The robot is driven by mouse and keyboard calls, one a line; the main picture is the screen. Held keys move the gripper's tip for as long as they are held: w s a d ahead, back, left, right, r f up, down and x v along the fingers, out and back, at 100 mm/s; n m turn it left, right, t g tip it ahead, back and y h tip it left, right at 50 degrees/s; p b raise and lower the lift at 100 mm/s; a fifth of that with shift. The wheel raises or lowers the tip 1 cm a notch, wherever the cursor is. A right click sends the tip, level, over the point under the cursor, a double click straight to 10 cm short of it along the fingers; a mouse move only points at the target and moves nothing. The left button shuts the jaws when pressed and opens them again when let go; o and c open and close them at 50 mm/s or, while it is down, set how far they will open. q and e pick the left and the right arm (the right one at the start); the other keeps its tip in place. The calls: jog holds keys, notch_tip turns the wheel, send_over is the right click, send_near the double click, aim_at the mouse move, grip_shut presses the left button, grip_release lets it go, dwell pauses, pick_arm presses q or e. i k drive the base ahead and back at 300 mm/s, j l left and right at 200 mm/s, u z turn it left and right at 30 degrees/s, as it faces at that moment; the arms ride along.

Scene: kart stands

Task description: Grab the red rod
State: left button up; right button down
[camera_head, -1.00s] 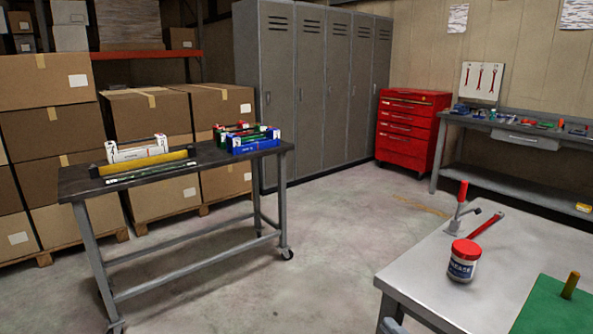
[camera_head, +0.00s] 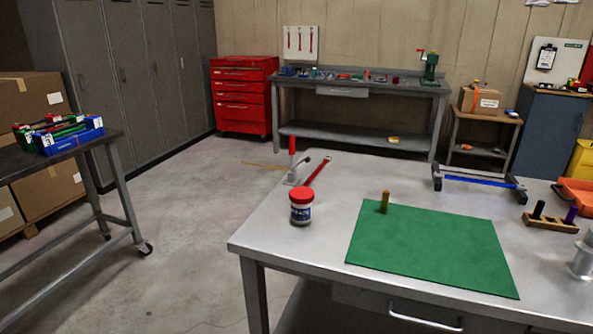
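A slim red rod-like piece (camera_head: 319,171) lies slanted on the grey metal table (camera_head: 285,235) near its far left corner. Just left of it stands a small grey clamp-like device (camera_head: 293,177) with an upright red handle (camera_head: 292,145). At this size I cannot tell whether the lying red piece touches the device. Neither of my grippers is in view.
A green mat (camera_head: 430,250) with an upright brass-coloured peg (camera_head: 385,202) covers the table's middle. Behind it is a dark stand with a blue bar (camera_head: 479,181); a wooden peg holder (camera_head: 551,222) is at right. A dark cart (camera_head: 20,163) stands left, with open floor between.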

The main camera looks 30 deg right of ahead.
aim_at(327, 158)
jog(key=i+j+u, duration=0.55)
jog(key=i+u, duration=0.35)
jog(key=i, duration=0.8)
jog(key=i+l+z, duration=0.1)
jog(key=i+z, duration=0.95)
jog(key=i+l+z, duration=0.1)
jog(key=i+z, duration=0.15)
jog(key=z, duration=0.15)
jog(key=i+z, duration=0.2)
jog(key=z, duration=0.2)
jog(key=i+j+z, duration=0.1)
jog(key=i+z, duration=0.15)
jog(key=z, duration=0.15)
